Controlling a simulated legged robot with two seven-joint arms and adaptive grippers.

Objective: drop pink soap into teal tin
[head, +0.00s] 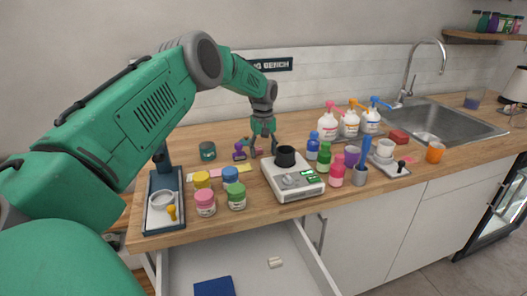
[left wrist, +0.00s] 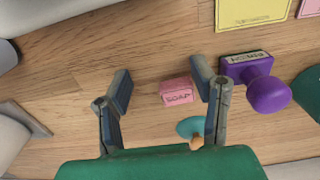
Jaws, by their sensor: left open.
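The pink soap (left wrist: 176,91) is a small block marked SOAP, lying on the wooden counter in the left wrist view. My left gripper (left wrist: 162,88) is open above it, with the soap between the fingers, closer to the right one. I see no contact. In the head view my left gripper (head: 261,150) points down behind the scale, and the soap cannot be made out there. The teal tin (head: 208,151) stands on the counter to the gripper's left in the head view. A teal edge (left wrist: 309,88) in the left wrist view may be it. My right gripper is not in view.
A purple stamp (left wrist: 268,92) stands beside the gripper's right finger in the left wrist view. A teal item (left wrist: 190,127) is partly hidden by that finger. The scale with a black pot (head: 286,157) stands near the gripper; several jars (head: 205,203) stand in front of the tin.

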